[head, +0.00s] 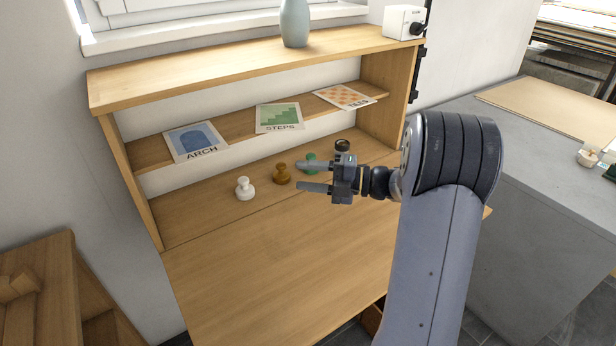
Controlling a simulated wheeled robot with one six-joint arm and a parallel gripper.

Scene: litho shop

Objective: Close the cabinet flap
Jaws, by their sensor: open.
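The cabinet (255,60) is an open wooden case against the wall. Its wooden flap (270,275) is folded down and lies about level in front, its surface bare. A seam separates it from the cabinet floor. My gripper (302,176) is open and empty, its fingers pointing left above the cabinet floor and flap area. I cannot tell its exact height. My arm hides the right part of the flap.
White (244,190), brown (282,175) and green (312,160) knobbed pieces stand on the cabinet floor, the green partly behind my gripper. Picture cards (195,141) lean on the shelf. A vase (295,24) stands on top. A grey counter (545,190) is at right.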

